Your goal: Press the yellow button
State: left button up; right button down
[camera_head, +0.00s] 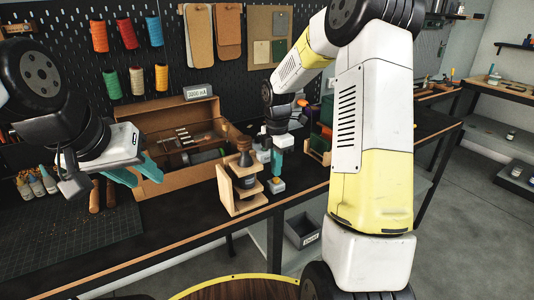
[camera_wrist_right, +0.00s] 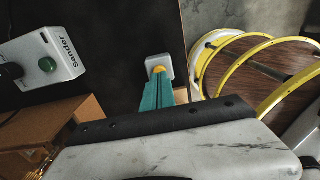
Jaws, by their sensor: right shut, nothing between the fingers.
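The yellow button (camera_wrist_right: 158,69) sits on a small light-grey box (camera_wrist_right: 151,62) near the bench edge in the right wrist view. In the head view the box (camera_head: 276,187) stands right of the wooden press, with a little yellow showing on top. My right gripper (camera_wrist_right: 157,80) is shut and empty. Its teal fingertips point at the button and overlap its near side in the wrist view; I cannot tell whether they touch. In the head view the right gripper (camera_head: 276,174) points down just above the box. My left gripper (camera_head: 144,178) is open and empty over the left bench.
A wooden stamping press (camera_head: 241,196) stands left of the button box. A grey box marked "Sander" (camera_wrist_right: 62,52) with a green button lies to the left in the wrist view. A grey bin (camera_head: 303,229) sits below the bench.

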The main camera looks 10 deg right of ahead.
aim_at(276, 179)
jog(key=shift+f, duration=0.45)
jog(key=shift+f, duration=0.15)
jog(key=shift+f, duration=0.5)
jog(key=shift+r, duration=0.2)
notch_tip(276, 179, up, 9)
dwell(1.4)
jog(key=shift+r, duration=0.15)
dwell(0.5)
